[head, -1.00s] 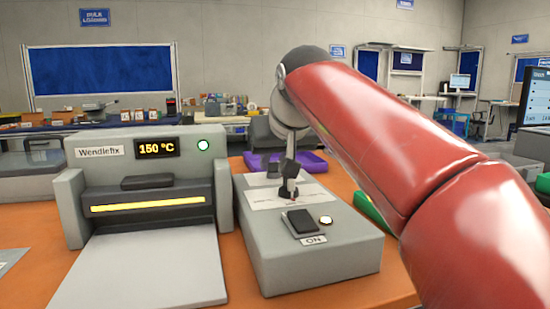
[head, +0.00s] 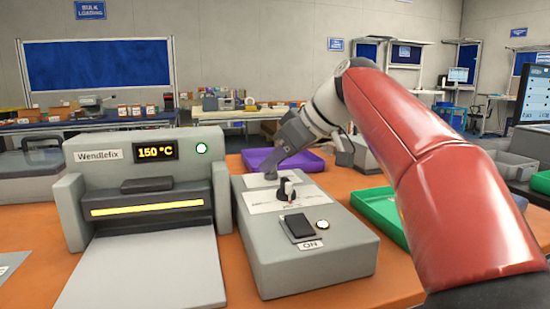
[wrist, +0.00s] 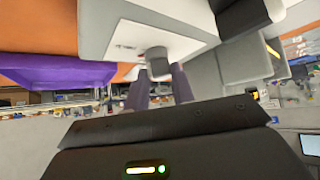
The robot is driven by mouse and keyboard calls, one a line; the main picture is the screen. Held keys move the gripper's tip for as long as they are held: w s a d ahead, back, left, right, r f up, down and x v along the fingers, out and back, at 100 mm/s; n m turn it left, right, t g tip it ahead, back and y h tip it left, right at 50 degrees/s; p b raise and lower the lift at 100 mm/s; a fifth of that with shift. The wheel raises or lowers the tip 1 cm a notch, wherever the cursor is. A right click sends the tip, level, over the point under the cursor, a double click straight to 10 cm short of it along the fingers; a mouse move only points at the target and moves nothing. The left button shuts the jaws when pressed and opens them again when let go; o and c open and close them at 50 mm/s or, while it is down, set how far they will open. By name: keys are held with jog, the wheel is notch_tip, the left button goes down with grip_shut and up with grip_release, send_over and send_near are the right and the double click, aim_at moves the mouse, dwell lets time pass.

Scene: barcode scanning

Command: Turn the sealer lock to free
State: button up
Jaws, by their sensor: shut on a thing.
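The grey sealer control box (head: 318,262) sits on the orange table, right of the Wendlefix sealer (head: 150,178). My gripper (head: 271,173) reaches down to the back end of its top and is shut on a small grey knob, which appears to be the sealer lock. The fingers mostly hide it in the head view. The wrist view shows the grey knob (wrist: 157,62) on a white plate, at the tips of the two fingers (wrist: 160,82). The knob's setting cannot be read. Nearer the front are a black dial (head: 287,193) with a pale pointer and a black ON switch (head: 299,227).
The sealer display reads 150 °C and a green light is lit. A purple tray (head: 285,160) lies just behind the box. A green tray (head: 382,214) stands to the right, partly behind my red arm. The front right of the table is clear.

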jog(key=n+g, duration=0.1)
jog(key=n, duration=0.1)
jog(key=n+g, duration=0.2)
jog(key=n+g+y, duration=0.1)
jog(key=n, duration=0.1)
jog(key=shift+w+d+g, duration=0.1)
jog(key=shift+w+g, duration=0.2)
dwell(0.4)
jog(key=o, duration=1)
